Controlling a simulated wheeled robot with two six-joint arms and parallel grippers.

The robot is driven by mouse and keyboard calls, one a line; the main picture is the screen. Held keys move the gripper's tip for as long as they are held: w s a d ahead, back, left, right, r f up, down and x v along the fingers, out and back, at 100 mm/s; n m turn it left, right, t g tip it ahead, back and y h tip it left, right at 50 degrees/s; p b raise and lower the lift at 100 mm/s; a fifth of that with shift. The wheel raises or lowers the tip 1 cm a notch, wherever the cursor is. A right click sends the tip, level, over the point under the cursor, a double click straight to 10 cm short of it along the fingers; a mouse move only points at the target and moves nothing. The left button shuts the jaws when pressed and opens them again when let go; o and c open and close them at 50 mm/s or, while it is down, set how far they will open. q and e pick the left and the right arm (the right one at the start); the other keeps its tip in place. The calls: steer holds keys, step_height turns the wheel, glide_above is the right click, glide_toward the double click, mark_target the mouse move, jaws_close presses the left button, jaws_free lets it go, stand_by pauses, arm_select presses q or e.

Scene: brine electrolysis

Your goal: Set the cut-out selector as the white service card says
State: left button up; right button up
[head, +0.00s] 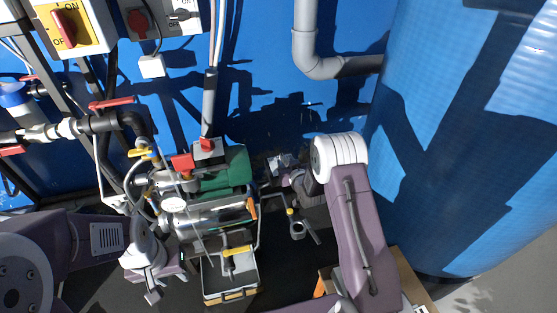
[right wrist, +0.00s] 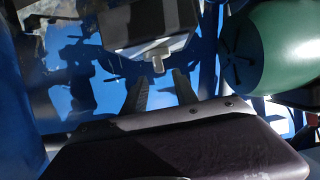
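A grey box with a small light stub (right wrist: 157,62) on its near face stands just beyond my right gripper in the right wrist view. I cannot tell for sure whether this is the cut-out selector. My right gripper (right wrist: 160,85) has its two dark fingers apart, with nothing seen between them. In the head view the right gripper (head: 280,163) is right of the green motor (head: 224,172). My left gripper (head: 165,284) is low at the left, beside the pump set; its finger gap is unclear. No readable white service card shows; a small white piece (head: 152,66) hangs on the wall.
A yellow-fronted ON/OFF switch (head: 68,27) and a grey box with a black knob (head: 181,14) are on the blue wall. Pipes with red-handled valves (head: 110,103) run at left. A large blue tank (head: 470,140) fills the right. A grey tray (head: 240,285) sits below the pump.

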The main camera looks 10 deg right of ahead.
mark_target(281, 155)
steer(key=b+x, duration=0.3)
steer(key=x, duration=0.5)
steer(key=shift+f, duration=0.1)
steer(key=shift+w+b, duration=0.35)
steer(key=shift+w, duration=0.1)
jaws_close()
